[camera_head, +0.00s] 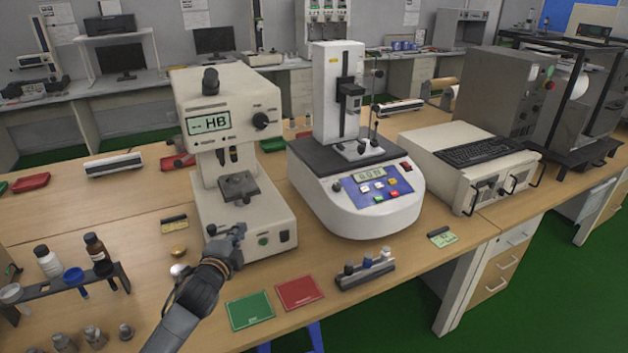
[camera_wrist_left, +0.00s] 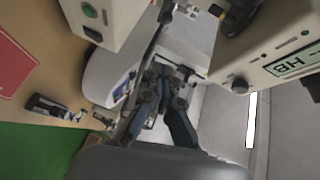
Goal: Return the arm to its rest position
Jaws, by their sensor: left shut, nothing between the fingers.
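My left arm comes in from the bottom left of the head view. My left gripper (camera_head: 236,234) is in front of the beige hardness tester (camera_head: 255,215), close to its base; I cannot tell whether it touches. In the left wrist view the fingers (camera_wrist_left: 163,85) are close together, shut and empty. The tester's display reads "HB" in the head view and also shows at the right of the wrist view (camera_wrist_left: 295,62). My right gripper is in neither view.
A white tester (camera_head: 375,205) stands to the right. A green card (camera_head: 250,310), a red card (camera_head: 299,293) and a small rack (camera_head: 365,272) lie along the front edge. A bottle rack (camera_head: 70,285) stands at the left. Bare table lies at the left (camera_head: 80,205).

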